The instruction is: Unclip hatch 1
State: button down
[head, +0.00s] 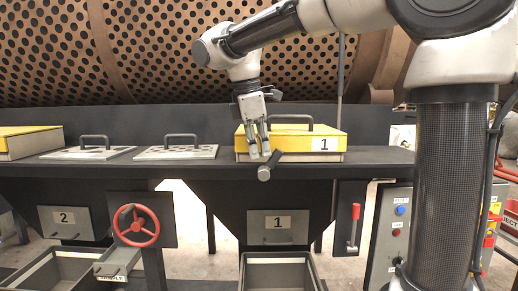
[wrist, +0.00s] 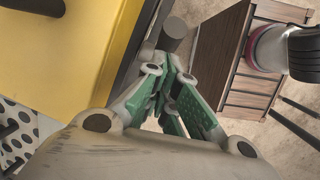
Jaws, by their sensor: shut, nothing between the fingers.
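Hatch 1 (head: 292,142) is a yellow-topped box with a dark bar handle and a "1" label, on the dark bench. It fills the left of the wrist view (wrist: 65,65). A dark clip lever with a round grey end (head: 264,173) sticks out at the hatch's front edge. Its cylindrical end also shows in the wrist view (wrist: 173,34), just beyond the fingertips. My gripper (head: 260,154) points down in front of the hatch's left part, shut and empty, close to the lever. Its green-padded fingers (wrist: 168,72) meet in the wrist view. I cannot tell whether they touch the lever.
Two perforated plates with handles (head: 176,153) lie left of the hatch, with another yellow hatch (head: 28,140) beyond. Below are a door marked 1 (head: 278,226), an open bin (head: 280,258) and a red handwheel (head: 136,225). A red-handled lever (head: 354,228) hangs at right.

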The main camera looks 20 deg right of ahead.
aim_at(283, 151)
jog(key=shift+s+d+r+y, duration=0.1)
jog(key=shift+d+y, duration=0.3)
jog(key=shift+y, duration=0.1)
jog(key=shift+s+d+t+y, duration=0.25)
jog(key=shift+d+t+y, duration=0.25)
jog(key=shift+d+y, duration=0.45)
jog(key=y, duration=0.1)
jog(key=d+t+y, duration=0.1)
jog(key=y, duration=0.1)
jog(key=shift+s+d+f+m+y, duration=0.3)
jog(key=shift+s+d+f+y, duration=0.05)
jog(key=shift+d+f, duration=0.05)
jog(key=shift+s+d+f+t+y, duration=0.1)
jog(key=shift+d+f+t+y, duration=0.3)
jog(key=shift+y, duration=0.4)
jog(key=shift+s+d+f, duration=0.2)
jog(key=shift+d+f, duration=0.25)
jog(key=shift+d, duration=0.05)
